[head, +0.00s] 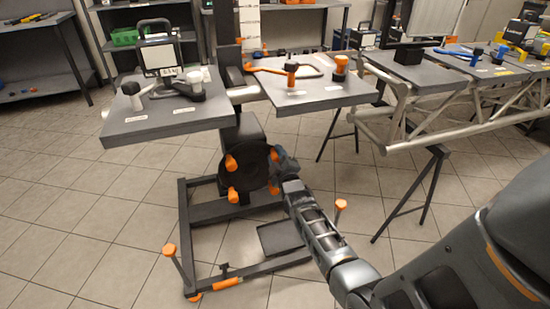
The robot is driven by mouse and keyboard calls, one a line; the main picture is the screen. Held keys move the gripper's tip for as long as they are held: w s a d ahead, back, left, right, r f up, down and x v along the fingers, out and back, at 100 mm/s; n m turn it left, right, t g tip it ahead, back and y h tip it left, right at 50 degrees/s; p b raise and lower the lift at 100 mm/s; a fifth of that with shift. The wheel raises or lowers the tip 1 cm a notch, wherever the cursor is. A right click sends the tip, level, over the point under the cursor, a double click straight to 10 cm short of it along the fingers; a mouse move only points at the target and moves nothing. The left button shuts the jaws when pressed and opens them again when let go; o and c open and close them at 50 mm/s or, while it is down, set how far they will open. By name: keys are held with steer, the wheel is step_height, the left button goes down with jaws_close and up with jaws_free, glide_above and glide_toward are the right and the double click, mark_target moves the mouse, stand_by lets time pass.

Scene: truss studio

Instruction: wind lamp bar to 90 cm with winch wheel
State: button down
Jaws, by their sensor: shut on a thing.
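The winch wheel (252,172) is a dark disc with orange knobs around its rim, low on the stand in the middle of the head view. My gripper (278,160) is at the wheel's upper right rim and shut on it, apparently at a knob; the fingers and the held part are mostly hidden. Other knobs show at the left and lower right of the wheel. A pale horizontal tube (243,95), perhaps the lamp bar, runs above the wheel between two grey boards. A white marked strip (246,22) rises on the mast behind; its figures are too small to read.
The grey left board (165,125) and right board (318,98) carry clamps and a lamp. The stand's dark base frame (185,240) has upright orange-topped screws (169,250). A truss (440,125) on trestles stands at right. Tiled floor at left is clear.

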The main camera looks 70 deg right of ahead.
steer(key=shift+w+a+r+n, duration=0.25)
steer(key=shift+w+r+n, duration=0.15)
steer(key=shift+n, duration=0.2)
steer(key=shift+w+a+r, duration=0.1)
steer(key=c, duration=0.8)
jaws_free()
steer(key=shift+o, duration=0.3)
steer(key=shift+s, duration=0.2)
steer(key=p+v, duration=0.2)
steer(key=v, duration=0.4)
steer(key=shift+s+a, duration=0.1)
steer(key=shift+s, duration=0.05)
steer(key=shift+s+a, duration=0.35)
steer(key=shift+a, duration=0.2)
